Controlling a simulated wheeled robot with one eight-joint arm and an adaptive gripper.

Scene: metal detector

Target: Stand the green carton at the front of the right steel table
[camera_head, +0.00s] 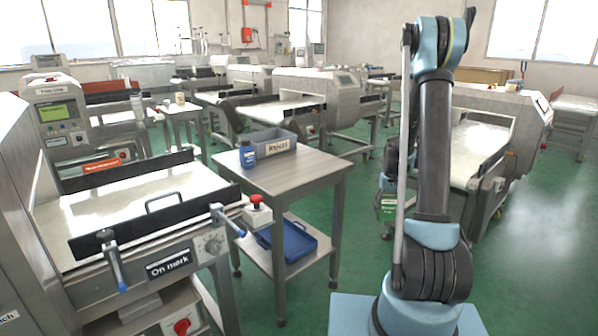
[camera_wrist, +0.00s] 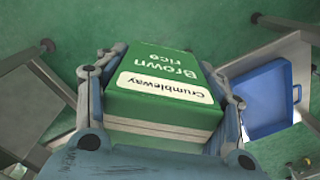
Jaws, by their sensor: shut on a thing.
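The green carton (camera_wrist: 165,75) fills the middle of the wrist view, with "Brown rice" and "Crumbleway" lettering upside down. My gripper (camera_wrist: 160,88) is shut on it, one finger on each side. In the head view the carton (camera_head: 386,208) hangs just left of my arm, above the floor and right of the near steel table (camera_head: 320,170). That table has a bare front and right part of its top. The gripper's fingers are hard to make out there.
A conveyor machine (camera_head: 150,205) with a red button adjoins on the left; another machine (camera_head: 480,150) stands right.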

